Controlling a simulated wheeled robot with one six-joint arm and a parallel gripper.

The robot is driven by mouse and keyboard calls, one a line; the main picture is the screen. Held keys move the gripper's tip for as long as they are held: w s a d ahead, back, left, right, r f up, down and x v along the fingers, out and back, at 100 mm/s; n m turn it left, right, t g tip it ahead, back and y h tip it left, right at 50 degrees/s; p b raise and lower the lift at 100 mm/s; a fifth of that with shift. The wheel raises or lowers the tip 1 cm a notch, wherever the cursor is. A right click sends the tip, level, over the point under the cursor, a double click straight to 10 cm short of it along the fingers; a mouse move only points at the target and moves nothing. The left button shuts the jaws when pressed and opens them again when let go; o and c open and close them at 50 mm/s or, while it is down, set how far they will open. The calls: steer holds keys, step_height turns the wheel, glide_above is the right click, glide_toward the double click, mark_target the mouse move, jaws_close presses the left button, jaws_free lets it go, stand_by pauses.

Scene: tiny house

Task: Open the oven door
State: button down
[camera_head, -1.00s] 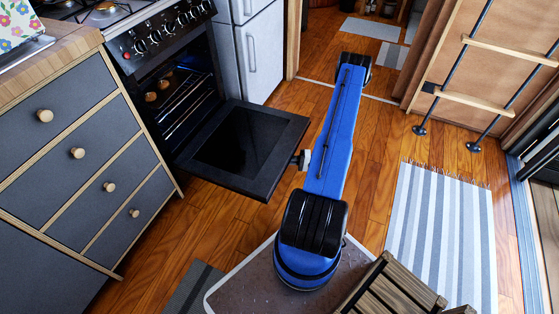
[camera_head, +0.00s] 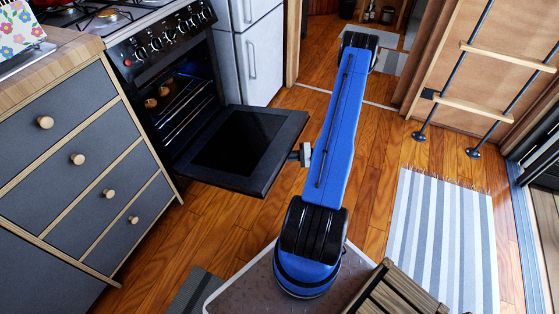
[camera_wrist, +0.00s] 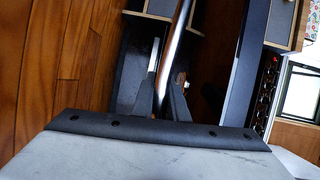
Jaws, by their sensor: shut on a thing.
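The black oven (camera_head: 150,62) stands at the left in the head view, its cavity and wire racks showing. Its door (camera_head: 245,140) is swung down and stands out from the oven, roughly level. My gripper (camera_head: 304,154) is at the door's outer edge, mostly hidden by my blue arm. In the wrist view my gripper (camera_wrist: 160,100) has its two dark fingers on either side of the shiny bar handle (camera_wrist: 180,30), shut on it. The oven door also shows in the wrist view (camera_wrist: 245,65).
Grey drawers (camera_head: 85,150) with round knobs stand left of the oven. A white fridge (camera_head: 255,50) stands beyond it. A striped rug (camera_head: 440,240) and a ladder (camera_head: 480,85) are at the right. A slatted wooden piece (camera_head: 400,290) is close in front. Wooden floor is bare between.

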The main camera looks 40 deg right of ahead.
steer(key=shift+r, duration=0.1)
steer(key=c, duration=1.7)
jaws_free()
steer(key=shift+c, duration=0.2)
steer(key=shift+s+d, duration=0.1)
steer(key=shift+d, duration=0.05)
